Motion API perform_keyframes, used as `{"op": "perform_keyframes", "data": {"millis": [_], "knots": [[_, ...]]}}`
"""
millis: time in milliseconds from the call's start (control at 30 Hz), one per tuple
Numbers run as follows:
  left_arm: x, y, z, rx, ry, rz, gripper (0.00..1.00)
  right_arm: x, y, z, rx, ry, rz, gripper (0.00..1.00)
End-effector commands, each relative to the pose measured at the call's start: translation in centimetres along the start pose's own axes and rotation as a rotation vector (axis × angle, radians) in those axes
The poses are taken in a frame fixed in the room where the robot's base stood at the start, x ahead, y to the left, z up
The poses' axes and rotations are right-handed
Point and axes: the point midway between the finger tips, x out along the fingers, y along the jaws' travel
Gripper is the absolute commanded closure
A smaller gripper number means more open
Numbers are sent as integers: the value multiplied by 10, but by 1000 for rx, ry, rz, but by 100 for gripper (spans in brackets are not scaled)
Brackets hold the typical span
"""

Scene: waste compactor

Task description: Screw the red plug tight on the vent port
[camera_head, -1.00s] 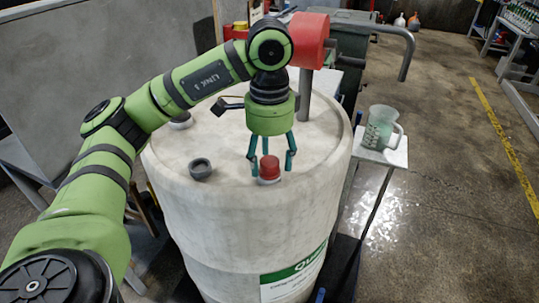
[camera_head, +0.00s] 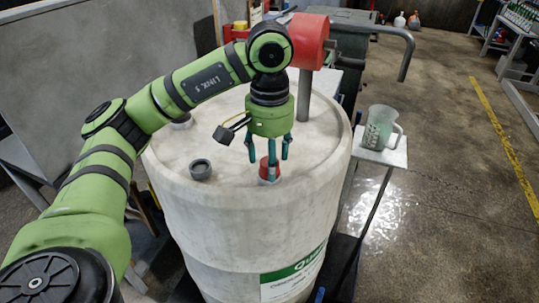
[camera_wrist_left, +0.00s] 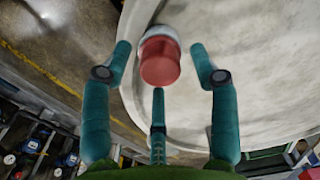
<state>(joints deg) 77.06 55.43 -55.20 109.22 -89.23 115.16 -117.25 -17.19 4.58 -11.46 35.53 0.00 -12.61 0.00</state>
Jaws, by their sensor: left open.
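The red plug (camera_head: 264,167) sits upright on the pale vent port (camera_head: 266,182) near the front edge of the drum top. In the left wrist view the plug (camera_wrist_left: 160,62) is between my fingers, with the pale port rim (camera_wrist_left: 157,33) just beyond it. My left gripper (camera_head: 268,160) points down over the plug with its three teal fingers spread around it. The wrist view shows gaps between the two side fingers and the plug; I cannot tell whether the third finger touches it. One finger partly hides the plug in the head view. My right gripper is not in view.
The large white drum (camera_head: 225,225) carries an open grey ring fitting (camera_head: 200,170) left of the plug. A grey post (camera_head: 304,95) with a red cylinder (camera_head: 308,42) rises behind my gripper. A clear jug (camera_head: 380,127) stands on a small side table (camera_head: 393,155) at right.

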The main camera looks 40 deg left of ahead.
Motion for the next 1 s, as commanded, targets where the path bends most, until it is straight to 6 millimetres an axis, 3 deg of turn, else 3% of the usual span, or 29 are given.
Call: {"op": "perform_keyframes", "data": {"millis": [233,467,733,1000], "knots": [[0,0,0,-308,0,0,40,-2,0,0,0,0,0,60],[0,0,0,-455,0,0,40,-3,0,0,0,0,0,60],[0,0,0,-791,-1,0,40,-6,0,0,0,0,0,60],[0,0,0,-875,-1,0,40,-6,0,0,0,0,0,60]]}}
